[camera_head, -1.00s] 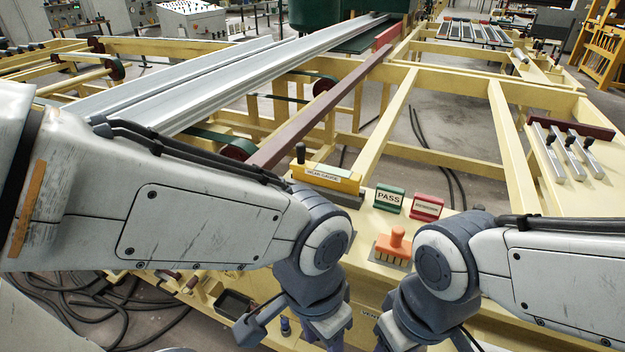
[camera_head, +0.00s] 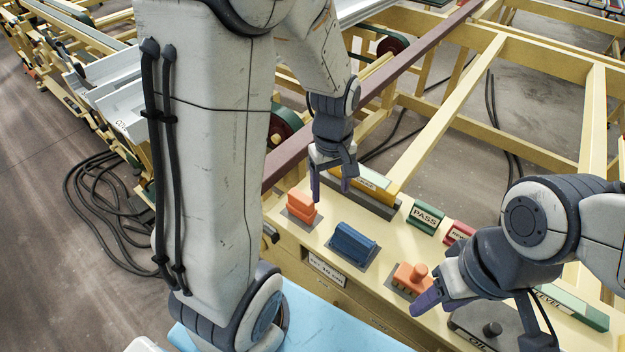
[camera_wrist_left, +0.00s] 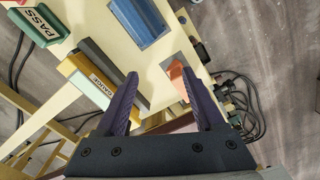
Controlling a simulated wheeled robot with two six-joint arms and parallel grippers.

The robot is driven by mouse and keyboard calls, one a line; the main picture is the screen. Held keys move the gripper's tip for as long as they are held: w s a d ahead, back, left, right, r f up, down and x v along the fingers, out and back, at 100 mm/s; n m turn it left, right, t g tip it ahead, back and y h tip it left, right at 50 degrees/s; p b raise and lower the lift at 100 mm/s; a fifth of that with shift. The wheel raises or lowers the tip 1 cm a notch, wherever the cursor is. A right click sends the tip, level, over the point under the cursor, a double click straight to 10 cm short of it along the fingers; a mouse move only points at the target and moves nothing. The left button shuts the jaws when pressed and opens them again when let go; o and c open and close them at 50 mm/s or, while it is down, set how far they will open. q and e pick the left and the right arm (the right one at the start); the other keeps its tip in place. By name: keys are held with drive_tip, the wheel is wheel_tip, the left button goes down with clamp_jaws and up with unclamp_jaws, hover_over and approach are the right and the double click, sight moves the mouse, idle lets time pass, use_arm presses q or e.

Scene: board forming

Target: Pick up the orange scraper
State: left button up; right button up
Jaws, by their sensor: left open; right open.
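An orange block-shaped tool (camera_head: 301,207) stands on a grey plate at the left of the yellow bench top. A second orange tool (camera_head: 408,278), with a round knob and a slotted front, sits further right; I cannot tell from a label which is the scraper. My left gripper (camera_head: 331,194) is open and empty, above and just right of the block-shaped one. In the left wrist view that orange block (camera_wrist_left: 177,76) shows beyond the open fingers (camera_wrist_left: 156,76), near the right finger. My right gripper (camera_head: 430,287) is open beside the knobbed tool, its fingers partly hidden.
A blue block (camera_head: 354,244) stands between the orange tools. The yellow gauge (camera_head: 372,182) is close behind my left gripper. Green PASS (camera_head: 424,218) and red (camera_head: 459,233) signs stand behind the knobbed tool. A grey OIL item (camera_head: 483,328) and a green level (camera_head: 575,309) lie at the right.

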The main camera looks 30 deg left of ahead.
sight(301, 196)
use_arm(q)
drive_tip(key=a+n, duration=0.1)
drive_tip(key=a, duration=0.1)
drive_tip(key=a+n+p, duration=0.1)
drive_tip(key=a+n, duration=0.1)
drive_tip(key=a, duration=0.1)
drive_tip(key=w+a+n+p, duration=0.1)
drive_tip(key=a+n, duration=0.1)
drive_tip(key=a, duration=0.1)
drive_tip(key=shift+f, duration=0.15)
drive_tip(key=shift+n, duration=0.4)
drive_tip(key=f, duration=0.4)
drive_tip(key=shift+a+f, duration=0.25)
drive_tip(key=shift+f, duration=0.1)
drive_tip(key=shift+f+p, duration=1.2)
drive_tip(key=shift+f, duration=1.15)
drive_tip(key=shift+w+f, duration=0.1)
drive_tip(key=shift+f, duration=0.5)
clamp_jaws()
use_arm(e)
wheel_tip(301, 196, up, 6)
drive_tip(key=shift+s+f, duration=0.1)
drive_tip(key=shift+s, duration=0.05)
